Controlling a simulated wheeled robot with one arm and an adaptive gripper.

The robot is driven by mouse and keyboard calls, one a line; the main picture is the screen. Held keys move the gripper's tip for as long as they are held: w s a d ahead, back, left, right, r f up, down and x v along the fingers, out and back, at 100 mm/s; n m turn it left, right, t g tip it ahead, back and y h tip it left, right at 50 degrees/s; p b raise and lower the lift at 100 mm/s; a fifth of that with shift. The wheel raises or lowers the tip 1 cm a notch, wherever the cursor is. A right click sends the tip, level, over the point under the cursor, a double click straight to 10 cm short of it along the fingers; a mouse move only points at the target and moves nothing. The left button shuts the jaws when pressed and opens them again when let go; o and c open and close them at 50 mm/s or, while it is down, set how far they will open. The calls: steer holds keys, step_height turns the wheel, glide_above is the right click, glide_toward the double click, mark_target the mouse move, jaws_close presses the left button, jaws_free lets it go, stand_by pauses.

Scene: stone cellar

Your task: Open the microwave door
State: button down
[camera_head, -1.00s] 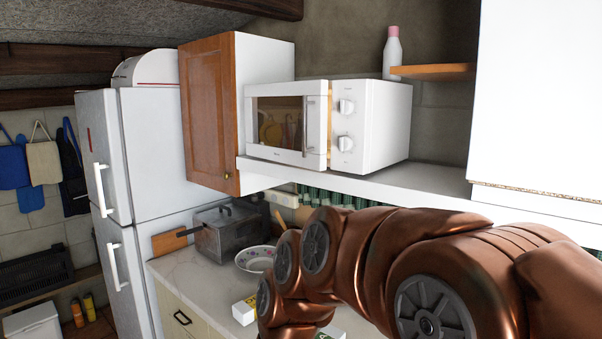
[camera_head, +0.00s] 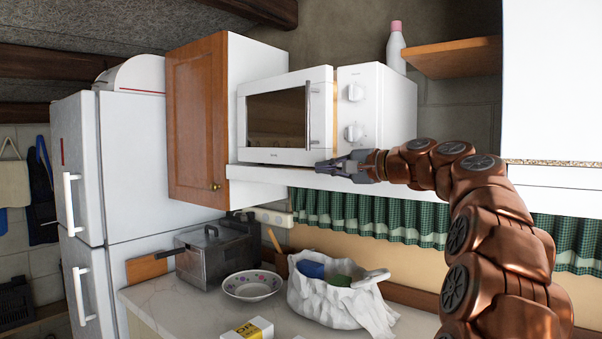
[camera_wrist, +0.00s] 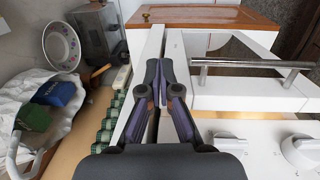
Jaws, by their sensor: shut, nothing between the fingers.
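The white microwave (camera_head: 376,105) stands on a white shelf. Its dark-windowed door (camera_head: 277,118) has an upright metal handle (camera_head: 308,115) near its right edge, left of the two-knob panel. A thin yellowish strip shows between door and panel, so the door looks slightly ajar. In the wrist view the handle (camera_wrist: 250,65) crosses the upper right, apart from the fingers. My gripper (camera_head: 322,167) is shut and empty at the door's lower right corner, just below the handle, by the shelf's front edge. In the wrist view my gripper (camera_wrist: 153,78) points at the gap between shelf edge and door; contact is unclear.
A wooden-door cabinet (camera_head: 198,125) stands left of the microwave. A bottle (camera_head: 396,52) is behind it, near a wooden shelf (camera_head: 440,60). Below are a green checked curtain (camera_head: 400,218), a white bag (camera_head: 335,300), a bowl (camera_head: 252,285) and a metal pot (camera_head: 215,255).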

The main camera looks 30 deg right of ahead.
mark_target(308, 158)
steer(key=d+r+t, duration=0.1)
steer(key=d+r, duration=0.1)
steer(key=d, duration=0.2)
steer(key=shift+m+h, duration=0.3)
steer(key=shift+m, duration=0.1)
steer(key=x, duration=0.4)
steer(key=p+x, duration=0.1)
steer(key=x, duration=0.4)
steer(key=shift+w+a+f, duration=0.1)
steer(key=shift+a, duration=0.2)
steer(key=shift+a, duration=0.5)
stand_by(1.6)
